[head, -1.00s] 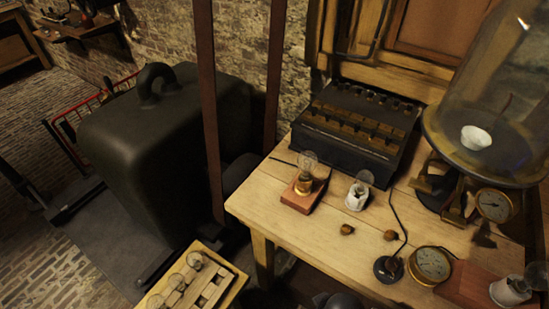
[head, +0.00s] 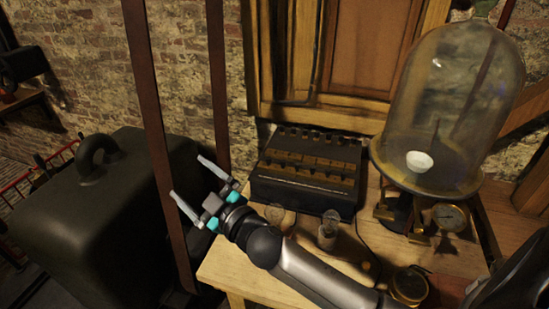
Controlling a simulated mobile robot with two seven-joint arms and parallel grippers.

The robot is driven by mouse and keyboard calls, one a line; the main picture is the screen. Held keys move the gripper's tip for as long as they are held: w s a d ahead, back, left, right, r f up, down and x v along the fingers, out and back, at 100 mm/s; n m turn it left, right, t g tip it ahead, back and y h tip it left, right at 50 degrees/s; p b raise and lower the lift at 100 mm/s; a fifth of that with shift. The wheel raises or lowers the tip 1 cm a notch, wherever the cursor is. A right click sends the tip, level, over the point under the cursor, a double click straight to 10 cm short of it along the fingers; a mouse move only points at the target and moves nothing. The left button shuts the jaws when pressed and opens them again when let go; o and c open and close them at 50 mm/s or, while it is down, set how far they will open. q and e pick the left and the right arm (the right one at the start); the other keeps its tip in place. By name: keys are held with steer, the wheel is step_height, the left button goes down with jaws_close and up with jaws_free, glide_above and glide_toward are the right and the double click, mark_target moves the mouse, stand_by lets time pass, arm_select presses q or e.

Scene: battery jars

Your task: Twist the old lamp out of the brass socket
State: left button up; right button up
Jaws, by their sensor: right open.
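The glass bulb of the old lamp (head: 280,217) shows just above my right arm, near the table's front left. Its brass socket and wooden block are mostly hidden behind that arm. My right gripper (head: 186,175) is open and empty, its two fingers spread and pointing up and left. It is left of the lamp and apart from it, in front of the brown vertical straps. My left gripper is not in view.
A black battery box (head: 308,178) sits behind. A glass bell jar (head: 455,110) and a brass gauge (head: 450,217) stand to the right. A large dark weight (head: 100,215) fills the left.

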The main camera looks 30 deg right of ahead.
steer(key=a+r+n+g+y, duration=0.3)
steer(key=a+r+n+y, duration=0.5)
steer(key=n+y, duration=0.25)
steer(key=n+g+h+p, duration=0.1)
steer(key=n+g+h, duration=0.8)
steer(key=g+h, duration=0.6)
glide_above(275, 204)
step_height(275, 204, down, 5)
steer(key=shift+m, duration=0.25)
step_height(275, 204, down, 15)
